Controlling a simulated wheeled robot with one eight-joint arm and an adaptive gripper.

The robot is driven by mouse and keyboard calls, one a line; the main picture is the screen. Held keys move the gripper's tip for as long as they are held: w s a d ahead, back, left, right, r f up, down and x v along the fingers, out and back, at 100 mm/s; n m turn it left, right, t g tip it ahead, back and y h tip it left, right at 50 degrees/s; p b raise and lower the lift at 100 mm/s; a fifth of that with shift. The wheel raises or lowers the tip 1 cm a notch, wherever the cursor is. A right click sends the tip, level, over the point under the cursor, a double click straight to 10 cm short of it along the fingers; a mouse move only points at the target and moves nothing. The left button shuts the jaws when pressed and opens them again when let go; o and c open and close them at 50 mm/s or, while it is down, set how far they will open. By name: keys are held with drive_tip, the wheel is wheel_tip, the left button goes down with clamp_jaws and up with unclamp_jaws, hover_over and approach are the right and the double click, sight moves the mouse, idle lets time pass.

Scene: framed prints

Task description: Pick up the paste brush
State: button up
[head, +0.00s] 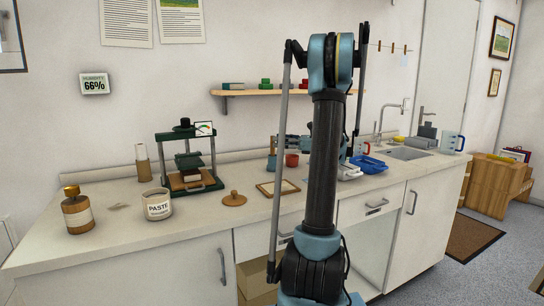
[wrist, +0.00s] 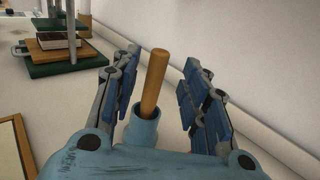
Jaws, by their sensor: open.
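The paste brush shows as a plain wooden handle (wrist: 154,82) standing in a blue-teal cup (wrist: 143,126) in the wrist view. Its lower end is hidden inside the cup. In the head view the handle (head: 273,144) rises from the teal cup (head: 271,163) on the counter, beside the wall. My gripper (wrist: 161,60) is open, with a blue-padded finger on each side of the handle and a visible gap on both sides. In the head view my gripper (head: 282,142) reaches in from the right at handle height. Part of the cup is hidden by my gripper's body.
A red pot (head: 292,160) stands just right of the cup. A green press (head: 190,165) and the paste jar (head: 158,206) are to the left. A wooden frame (head: 278,188) lies in front. A shelf (head: 262,92) hangs above; the wall is close behind.

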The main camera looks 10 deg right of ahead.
drive_tip(key=shift+x, duration=1.95)
drive_tip(key=shift+s, duration=0.1)
clamp_jaws()
